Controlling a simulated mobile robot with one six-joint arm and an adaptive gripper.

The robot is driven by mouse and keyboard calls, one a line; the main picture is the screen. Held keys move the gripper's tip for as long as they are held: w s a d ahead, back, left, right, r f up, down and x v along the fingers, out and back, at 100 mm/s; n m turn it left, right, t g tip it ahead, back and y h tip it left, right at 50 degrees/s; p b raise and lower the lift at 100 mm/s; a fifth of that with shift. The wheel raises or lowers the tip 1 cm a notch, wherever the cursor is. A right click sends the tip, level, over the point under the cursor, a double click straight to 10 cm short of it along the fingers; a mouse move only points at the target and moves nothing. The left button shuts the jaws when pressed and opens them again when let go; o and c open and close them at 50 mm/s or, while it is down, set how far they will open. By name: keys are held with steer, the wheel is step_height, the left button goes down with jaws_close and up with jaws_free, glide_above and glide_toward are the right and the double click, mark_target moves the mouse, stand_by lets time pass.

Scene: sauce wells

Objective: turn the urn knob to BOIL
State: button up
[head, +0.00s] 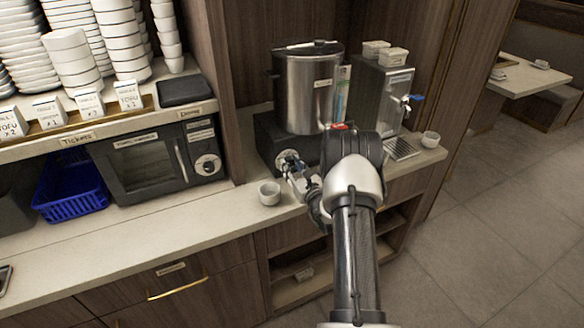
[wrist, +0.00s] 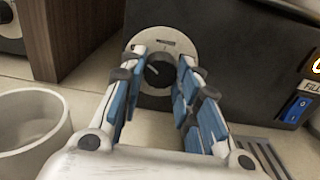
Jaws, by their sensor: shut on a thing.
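The urn (head: 306,90) is a steel pot with a dark lid, standing on a black base. Its knob (wrist: 160,72) is a dark dial on a round pale plate (wrist: 163,45) on the front of the black base (wrist: 240,50). My gripper (wrist: 160,75) is shut on the knob, with a blue-padded finger on each side of it. In the head view my gripper (head: 290,165) reaches the front of the base, and the knob is largely hidden. The markings on the plate are too small to read.
A white cup (head: 269,192) stands on the counter left of my gripper; it is close in the wrist view (wrist: 30,130). A blue switch (wrist: 297,106) is on the right. A water dispenser (head: 380,95) with a drip tray (head: 403,148) and a cup (head: 430,139) stand right. A microwave (head: 150,165) is left.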

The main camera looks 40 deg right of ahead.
steer(key=m, duration=0.5)
steer(key=shift+m, duration=0.4)
steer(key=m, duration=0.6)
steer(key=shift+a, duration=0.1)
steer(key=m+p, duration=0.1)
steer(key=m, duration=0.5)
steer(key=shift+r+m, duration=0.1)
steer(key=shift+m, duration=0.2)
steer(key=m+p, duration=0.1)
steer(key=m, duration=0.4)
steer(key=o, duration=1.1)
steer(key=shift+c, duration=0.2)
